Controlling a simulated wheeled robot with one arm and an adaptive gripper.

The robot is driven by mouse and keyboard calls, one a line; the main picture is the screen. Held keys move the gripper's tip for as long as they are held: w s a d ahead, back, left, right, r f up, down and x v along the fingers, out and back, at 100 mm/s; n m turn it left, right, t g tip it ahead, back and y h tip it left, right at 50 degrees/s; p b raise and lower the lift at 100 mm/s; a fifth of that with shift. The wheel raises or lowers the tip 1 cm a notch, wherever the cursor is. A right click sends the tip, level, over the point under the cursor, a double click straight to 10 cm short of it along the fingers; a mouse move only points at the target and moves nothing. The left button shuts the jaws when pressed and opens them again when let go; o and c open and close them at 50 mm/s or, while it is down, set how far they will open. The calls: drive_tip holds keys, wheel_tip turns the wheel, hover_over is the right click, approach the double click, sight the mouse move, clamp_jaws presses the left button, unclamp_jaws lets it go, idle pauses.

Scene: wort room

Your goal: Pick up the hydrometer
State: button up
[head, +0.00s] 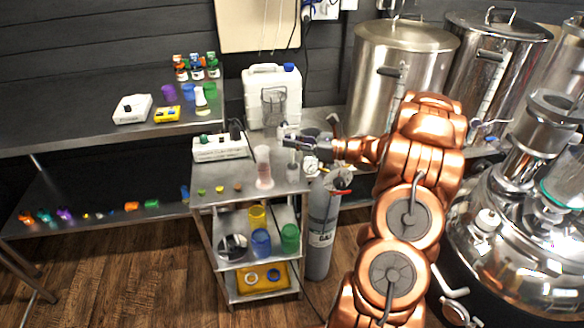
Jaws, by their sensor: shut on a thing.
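My gripper (290,138) reaches in from the right, above the right part of the steel cart top (217,178). It is shut on a slim, pale upright thing (292,163) just under its fingers, which I take to be the hydrometer. The thing is small and partly covered by the fingers. I cannot tell whether its lower end touches the cart top. A pinkish clear test cylinder (264,168) stands upright on the cart, just left of it.
A white device (219,147) sits on the cart's back left, with small colored pieces in front. A white jerrycan (271,97) stands behind. A grey gas cylinder (321,229) with gauges is close right of the cart. Large steel kettles (400,62) fill the back right.

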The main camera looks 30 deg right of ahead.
drive_tip(key=shift+r, duration=0.15)
clamp_jaws()
wheel_tip(320, 180, up, 9)
drive_tip(key=b, duration=0.2)
drive_tip(key=shift+b, duration=0.4)
drive_tip(key=shift+r+b, duration=0.2)
drive_tip(key=shift+b, duration=1)
drive_tip(key=shift+r, duration=0.15)
